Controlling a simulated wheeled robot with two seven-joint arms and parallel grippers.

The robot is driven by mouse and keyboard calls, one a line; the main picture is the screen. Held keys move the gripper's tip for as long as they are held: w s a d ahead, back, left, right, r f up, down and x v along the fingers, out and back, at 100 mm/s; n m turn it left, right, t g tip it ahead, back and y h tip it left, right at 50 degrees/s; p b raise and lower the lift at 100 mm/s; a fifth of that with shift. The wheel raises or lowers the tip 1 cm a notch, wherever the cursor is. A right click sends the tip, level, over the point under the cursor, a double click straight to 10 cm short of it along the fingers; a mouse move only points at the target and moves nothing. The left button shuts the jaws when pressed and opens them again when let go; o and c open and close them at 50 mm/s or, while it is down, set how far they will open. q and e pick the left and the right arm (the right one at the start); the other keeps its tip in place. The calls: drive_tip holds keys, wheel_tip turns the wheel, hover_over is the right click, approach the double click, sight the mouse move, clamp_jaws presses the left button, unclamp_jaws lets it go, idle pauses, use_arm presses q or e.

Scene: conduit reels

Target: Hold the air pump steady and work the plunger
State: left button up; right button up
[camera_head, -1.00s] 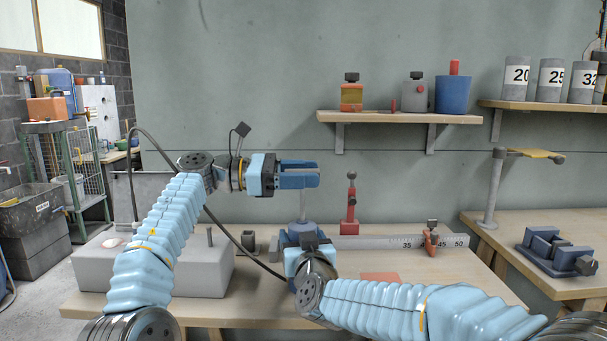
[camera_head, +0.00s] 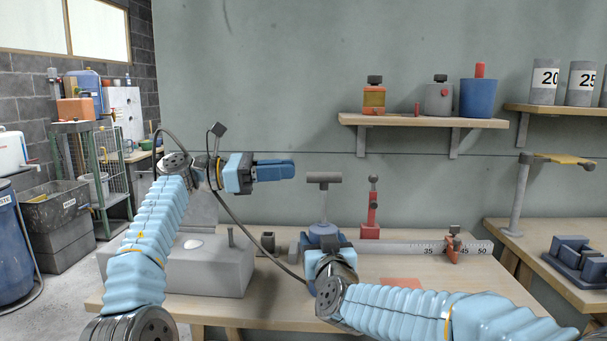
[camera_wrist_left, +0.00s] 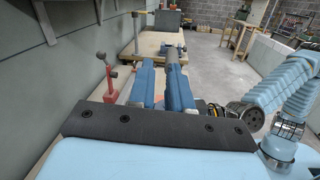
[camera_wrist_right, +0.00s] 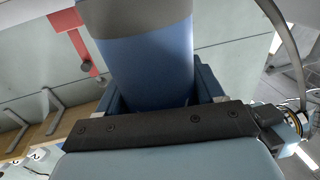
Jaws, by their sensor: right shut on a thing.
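The air pump (camera_head: 322,229) stands upright on the bench, with a blue body and a thin shaft. Its grey T-shaped plunger handle (camera_head: 323,178) is on top of the raised shaft. My right gripper (camera_head: 326,246) is shut on the blue pump body (camera_wrist_right: 150,70), which fills the space between its fingers in the right wrist view. My left gripper (camera_head: 291,170) is open and empty, left of the handle at about its height, with a visible gap. In the left wrist view, the grey handle (camera_wrist_left: 177,52) shows just past the right fingertip.
A red post (camera_head: 371,210) stands right of the pump. A marked ruler bar (camera_head: 420,248) with a red slider (camera_head: 453,247) runs along the bench's back. A grey block (camera_head: 200,272) lies at left. A shelf (camera_head: 420,122) with containers hangs above.

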use_arm(q)
drive_tip(key=d+r+t+h, duration=0.1)
drive_tip(key=r+t, duration=0.1)
drive_tip(key=r, duration=0.2)
drive_tip(key=w+d+r+n+t+h, duration=0.1)
drive_tip(key=r+t, duration=0.1)
drive_tip(key=r, duration=0.2)
drive_tip(key=w+d+r+n+t, duration=0.1)
drive_tip(key=d+r+t, duration=0.1)
drive_tip(key=r+t, duration=0.1)
drive_tip(key=shift+w+r+h, duration=0.25)
drive_tip(key=shift+r+h, duration=0.15)
drive_tip(key=shift+r, duration=0.45)
clamp_jaws()
wheel_tip(320, 180, up, 10)
drive_tip(key=r+n+t+y, duration=0.1)
drive_tip(key=n+t+y, duration=1)
drive_tip(key=n+t, duration=0.25)
drive_tip(key=n+g+y, duration=0.3)
drive_tip(key=g+y, duration=0.7)
drive_tip(key=g, duration=0.2)
approach(324, 177)
drive_tip(key=shift+t, duration=0.25)
drive_tip(key=x, duration=0.7)
drive_tip(key=shift+s+f, duration=0.1)
drive_tip(key=shift+s, duration=0.05)
wheel_tip(324, 177, down, 8)
drive_tip(key=shift+s+y, duration=0.1)
drive_tip(key=shift+y, duration=0.2)
